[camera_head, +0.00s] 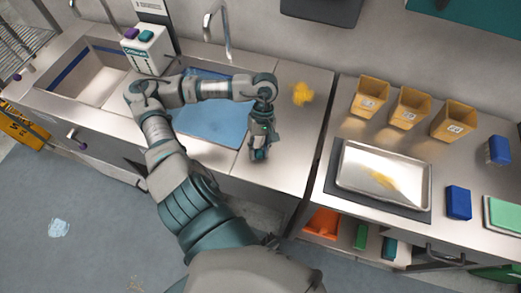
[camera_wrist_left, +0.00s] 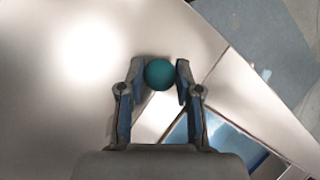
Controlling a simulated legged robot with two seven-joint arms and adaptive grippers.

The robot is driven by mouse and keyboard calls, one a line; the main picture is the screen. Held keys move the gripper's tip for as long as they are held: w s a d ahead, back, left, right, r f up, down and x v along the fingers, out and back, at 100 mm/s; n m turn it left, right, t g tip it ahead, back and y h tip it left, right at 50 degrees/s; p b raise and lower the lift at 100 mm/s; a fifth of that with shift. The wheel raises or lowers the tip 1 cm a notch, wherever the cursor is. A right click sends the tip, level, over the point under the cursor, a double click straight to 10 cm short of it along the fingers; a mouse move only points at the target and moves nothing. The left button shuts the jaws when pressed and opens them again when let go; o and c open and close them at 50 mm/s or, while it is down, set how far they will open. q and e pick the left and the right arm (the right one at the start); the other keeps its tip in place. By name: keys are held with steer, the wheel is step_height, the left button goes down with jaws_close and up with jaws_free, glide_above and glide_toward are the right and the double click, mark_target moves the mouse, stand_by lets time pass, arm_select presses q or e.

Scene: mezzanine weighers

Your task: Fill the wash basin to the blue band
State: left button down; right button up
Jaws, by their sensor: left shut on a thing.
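The left basin (camera_head: 98,86) is pale inside, with a dark blue band (camera_head: 68,66) along its wall; it looks empty. The right basin holds a flat blue surface (camera_head: 208,122), partly behind my left arm; I cannot tell whether it is water. A bent tap (camera_head: 228,40) stands behind the right basin. My left gripper (camera_head: 260,152) points down over the steel at that basin's right side. In the wrist view my left gripper (camera_wrist_left: 156,80) is shut on a round teal knob (camera_wrist_left: 159,74). My right gripper is not in view.
A white box (camera_head: 147,50) with teal and purple tops stands behind the basins. A purple knob (camera_head: 70,134) is on the sink front. Yellow bins (camera_head: 409,108) and a steel tray (camera_head: 350,185) occupy the right counter.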

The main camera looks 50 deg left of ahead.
arm_select(q)
steer(key=shift+w+a+r, duration=0.15)
steer(key=c, duration=1)
jaws_free()
steer(key=shift+o, duration=1.1)
steer(key=shift+a, duration=0.2)
steer(key=v, duration=1.1)
steer(key=shift+w+a+r, duration=0.2)
steer(key=shift+a, duration=0.1)
